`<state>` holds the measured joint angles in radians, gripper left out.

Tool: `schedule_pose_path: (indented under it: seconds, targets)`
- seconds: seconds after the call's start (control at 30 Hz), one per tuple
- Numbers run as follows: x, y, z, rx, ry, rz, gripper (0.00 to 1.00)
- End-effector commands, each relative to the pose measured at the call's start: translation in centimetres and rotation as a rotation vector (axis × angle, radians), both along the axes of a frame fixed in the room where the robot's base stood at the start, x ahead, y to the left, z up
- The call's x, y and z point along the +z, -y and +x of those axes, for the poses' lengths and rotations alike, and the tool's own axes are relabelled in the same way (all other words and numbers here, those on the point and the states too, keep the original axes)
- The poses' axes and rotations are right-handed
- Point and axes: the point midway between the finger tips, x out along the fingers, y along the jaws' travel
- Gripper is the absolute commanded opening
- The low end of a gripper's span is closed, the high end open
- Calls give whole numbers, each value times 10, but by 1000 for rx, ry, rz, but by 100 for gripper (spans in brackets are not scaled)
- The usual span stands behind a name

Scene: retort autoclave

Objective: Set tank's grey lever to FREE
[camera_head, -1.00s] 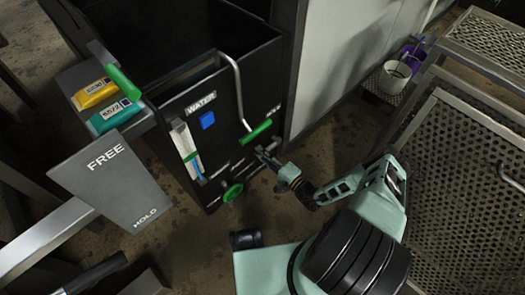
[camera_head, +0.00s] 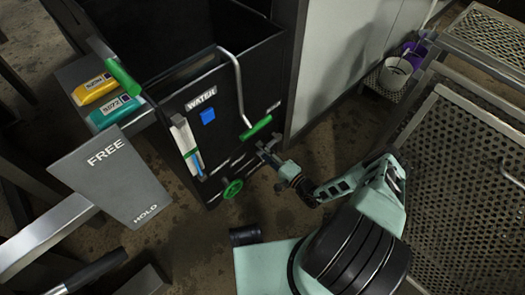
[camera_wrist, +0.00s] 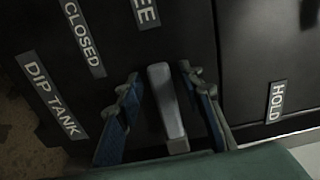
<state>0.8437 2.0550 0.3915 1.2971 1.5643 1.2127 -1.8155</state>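The black dip tank (camera_head: 224,148) stands at centre in the head view, with a WATER label on its front. In the wrist view a grey lever (camera_wrist: 168,102) points up the picture between the two blue-grey fingers of my gripper (camera_wrist: 158,92). The fingers are apart, with a dark gap on each side of the lever. In the head view my gripper (camera_head: 268,153) is at the tank's lower right front and hides the lever.
A green-gripped bent handle (camera_head: 257,127) is just above my gripper on the tank. A green handwheel (camera_head: 233,188) and a sight gauge (camera_head: 187,146) are to its left. A grey FREE/HOLD plate (camera_head: 112,180) stands at left. A perforated metal panel (camera_head: 450,190) is at right.

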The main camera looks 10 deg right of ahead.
Motion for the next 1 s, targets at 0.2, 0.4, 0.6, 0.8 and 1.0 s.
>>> schedule_pose_path:
  seconds: [0.2,0.4,0.6,0.8,1.0]
  targets:
    - [2,-1,0,0,0,3,35]
    - [18,0,1,-1,1,3,35]
    - [50,1,1,-1,2,4,35]
    - [81,0,1,0,3,2,35]
    - [97,0,0,-1,1,2,35]
